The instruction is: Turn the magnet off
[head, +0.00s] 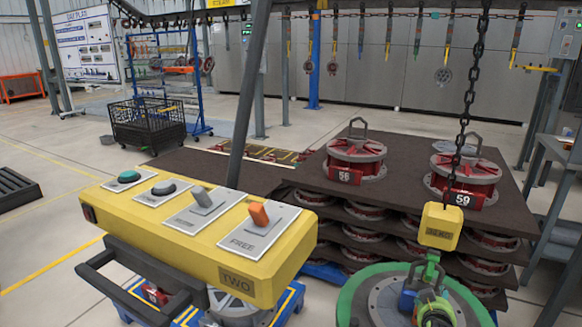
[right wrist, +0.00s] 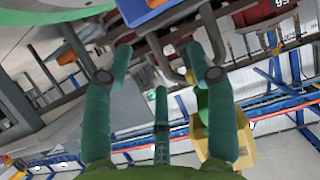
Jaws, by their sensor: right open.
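A yellow control box (head: 200,235) marked TWO fills the lower left of the head view. A round green-rimmed device (head: 355,290), likely the magnet, is at the bottom right under a yellow block (head: 440,226) on a chain. My right gripper (right wrist: 158,65) has its green fingers spread. A bent grey bar (right wrist: 183,76) is close to the fingers; contact is unclear. My left gripper is not visible.
Dark stacked pallets (head: 400,202) carry red-and-grey round parts, two labelled 56 (head: 344,176) and 59 (head: 463,199). The chain (head: 475,85) hangs in front of them. A black wire basket (head: 148,124) stands at the left.

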